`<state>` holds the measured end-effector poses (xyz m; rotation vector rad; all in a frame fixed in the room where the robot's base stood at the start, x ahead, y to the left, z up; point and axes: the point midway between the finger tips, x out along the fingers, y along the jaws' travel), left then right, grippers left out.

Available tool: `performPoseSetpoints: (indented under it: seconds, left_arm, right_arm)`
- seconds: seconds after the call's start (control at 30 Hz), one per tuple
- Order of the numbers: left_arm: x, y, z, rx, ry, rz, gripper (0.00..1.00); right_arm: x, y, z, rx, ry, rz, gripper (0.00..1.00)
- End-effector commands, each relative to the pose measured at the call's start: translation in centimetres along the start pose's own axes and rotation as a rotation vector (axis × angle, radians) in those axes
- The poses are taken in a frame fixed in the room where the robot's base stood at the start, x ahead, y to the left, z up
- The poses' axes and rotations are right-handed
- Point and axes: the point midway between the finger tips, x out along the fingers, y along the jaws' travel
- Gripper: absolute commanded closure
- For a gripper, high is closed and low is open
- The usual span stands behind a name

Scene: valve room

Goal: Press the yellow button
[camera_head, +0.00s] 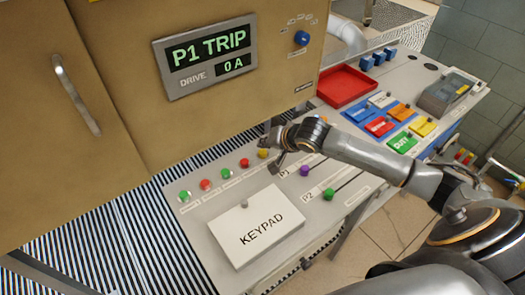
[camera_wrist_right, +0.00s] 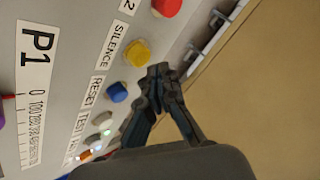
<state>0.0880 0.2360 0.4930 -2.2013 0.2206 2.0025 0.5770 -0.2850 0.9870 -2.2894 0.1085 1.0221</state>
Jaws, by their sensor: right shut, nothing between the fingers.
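In the right wrist view the yellow button (camera_wrist_right: 137,53) stands beside the label SILENCE. My right gripper (camera_wrist_right: 160,72) is shut and empty. Its fingertips appear just to the right of and slightly below the yellow button in that view; I cannot tell whether they touch it. My left gripper is not in view.
A red button (camera_wrist_right: 167,7) and a blue button (camera_wrist_right: 117,92) flank the yellow one. Other red and green buttons (camera_head: 226,173) continue left. The cabinet (camera_head: 230,110) rises close behind. A keypad cover (camera_head: 258,226), sliders (camera_head: 304,171) and a red tray (camera_head: 346,84) share the panel.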

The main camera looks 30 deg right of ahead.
Motion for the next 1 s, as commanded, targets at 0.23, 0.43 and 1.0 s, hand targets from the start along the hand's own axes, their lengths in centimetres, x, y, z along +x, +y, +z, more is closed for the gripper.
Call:
performPoseSetpoints:
  seconds: [0.23, 0.43, 1.0]
  left_arm:
    - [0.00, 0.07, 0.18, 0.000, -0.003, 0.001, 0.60]
    - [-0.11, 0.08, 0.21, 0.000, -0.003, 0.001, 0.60]
    - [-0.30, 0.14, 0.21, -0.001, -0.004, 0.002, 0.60]
  right_arm:
    - [0.00, 0.00, 0.00, 0.000, 0.000, 0.000, 1.00]
    - [0.11, 0.08, 0.11, 0.001, -0.001, 0.000, 1.00]
    - [0.59, 0.44, 0.43, 0.000, 0.000, 0.000, 1.00]
